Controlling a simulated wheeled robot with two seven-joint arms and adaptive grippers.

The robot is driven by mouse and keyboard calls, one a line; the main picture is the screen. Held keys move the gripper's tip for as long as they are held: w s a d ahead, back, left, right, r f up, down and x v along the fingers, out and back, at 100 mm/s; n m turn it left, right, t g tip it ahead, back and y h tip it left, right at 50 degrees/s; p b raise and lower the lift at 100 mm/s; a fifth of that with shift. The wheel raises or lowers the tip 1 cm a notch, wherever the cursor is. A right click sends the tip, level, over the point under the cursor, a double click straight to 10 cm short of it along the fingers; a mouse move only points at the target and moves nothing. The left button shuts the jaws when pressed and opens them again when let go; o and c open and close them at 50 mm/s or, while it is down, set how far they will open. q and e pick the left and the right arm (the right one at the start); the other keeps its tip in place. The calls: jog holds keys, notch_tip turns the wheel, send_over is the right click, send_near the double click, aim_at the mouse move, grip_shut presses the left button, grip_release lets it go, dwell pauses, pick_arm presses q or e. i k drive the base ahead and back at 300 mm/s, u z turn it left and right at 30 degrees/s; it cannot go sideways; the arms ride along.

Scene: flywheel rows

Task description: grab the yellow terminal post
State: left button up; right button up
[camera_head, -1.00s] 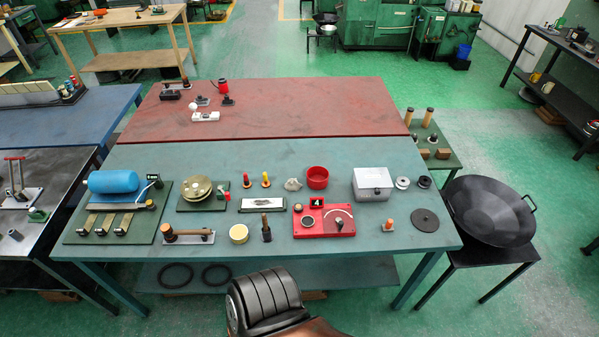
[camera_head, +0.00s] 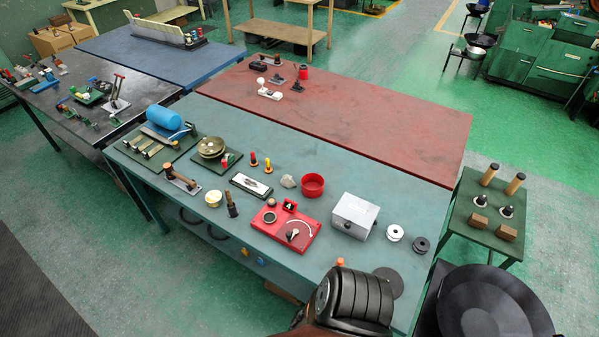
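A yellow terminal post (camera_head: 268,163) stands upright on the teal table (camera_head: 330,178), toward its back edge. It has a yellow top and a darker lower part. A similar red post (camera_head: 253,158) stands just left of it. A white-topped black-edged block (camera_head: 251,186) lies in front of both, and a grey lump (camera_head: 288,181) sits to the right. Nothing visibly covers the yellow post. Neither of my grippers shows in the head view, so their state cannot be seen.
A red bowl (camera_head: 312,186), red device (camera_head: 284,229), silver box (camera_head: 355,215) and brass round piece (camera_head: 211,147) share the table. A black ribbed shape (camera_head: 355,300) covers part of its near right edge. The red table (camera_head: 370,118) behind is mostly clear.

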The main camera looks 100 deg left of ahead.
aim_at(268, 170)
jog(key=i, duration=0.2)
jog(key=u, duration=3.05)
